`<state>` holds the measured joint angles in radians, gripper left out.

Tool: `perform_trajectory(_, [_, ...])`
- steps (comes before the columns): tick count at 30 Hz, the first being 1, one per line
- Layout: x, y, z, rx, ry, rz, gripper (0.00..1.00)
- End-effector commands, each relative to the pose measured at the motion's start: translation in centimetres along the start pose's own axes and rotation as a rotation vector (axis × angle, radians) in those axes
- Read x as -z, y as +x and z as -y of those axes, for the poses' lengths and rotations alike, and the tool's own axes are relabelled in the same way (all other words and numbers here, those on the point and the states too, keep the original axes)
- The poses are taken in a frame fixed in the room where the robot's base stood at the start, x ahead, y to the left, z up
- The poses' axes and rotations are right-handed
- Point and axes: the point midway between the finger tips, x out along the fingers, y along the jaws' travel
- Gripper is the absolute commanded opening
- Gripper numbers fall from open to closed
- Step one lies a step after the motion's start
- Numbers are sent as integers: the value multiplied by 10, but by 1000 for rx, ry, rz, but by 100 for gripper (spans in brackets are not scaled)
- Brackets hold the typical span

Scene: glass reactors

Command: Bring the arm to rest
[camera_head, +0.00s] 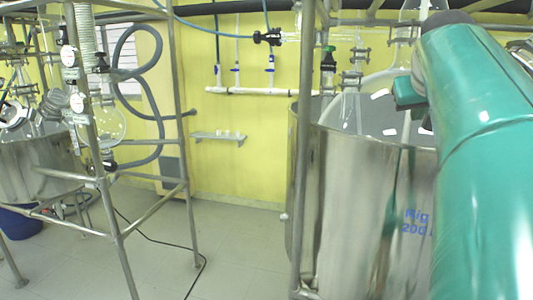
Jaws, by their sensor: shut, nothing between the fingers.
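My teal arm fills the right side of the head view, running from the top right down to the bottom edge. A smaller teal part of it juts out to the left, in front of the rim of a large steel vessel (345,190). I cannot make out my gripper or its fingers. The arm hides the right part of the vessel and its blue lettering. From this view I cannot tell whether the arm touches the vessel.
Steel frame posts (303,150) stand close by the vessel. On the left, another frame carries glassware (106,125), grey hoses and a steel vessel (40,165). A black cable (160,240) lies on the floor. A small shelf (218,137) is on the yellow wall. Floor between the frames is mostly clear.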

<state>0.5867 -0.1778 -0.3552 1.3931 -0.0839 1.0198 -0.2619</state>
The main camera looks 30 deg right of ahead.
Motion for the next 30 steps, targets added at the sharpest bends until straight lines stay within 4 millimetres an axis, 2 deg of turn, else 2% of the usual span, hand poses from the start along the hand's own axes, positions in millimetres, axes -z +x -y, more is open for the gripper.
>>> perform_trajectory(1, [-13, 0, 36, 68, -21, 8, 0])
perform_trajectory(6, [-66, -2, 142, 257, -92, 52, 0])
perform_trajectory(9, [-106, -11, 199, 354, -144, 83, 0])
perform_trajectory(11, [-133, -17, 230, 408, -178, 104, 0])
perform_trajectory(15, [-206, -35, 292, 516, -267, 156, 0])
perform_trajectory(19, [-281, -52, 335, 597, -358, 205, 0])
perform_trajectory(21, [-320, -58, 350, 627, -404, 229, 0])
perform_trajectory(24, [-363, -64, 361, 653, -453, 253, 0])
perform_trajectory(27, [-386, -66, 366, 665, -481, 268, 0])
perform_trajectory(30, [-394, -66, 367, 667, -488, 274, 0])
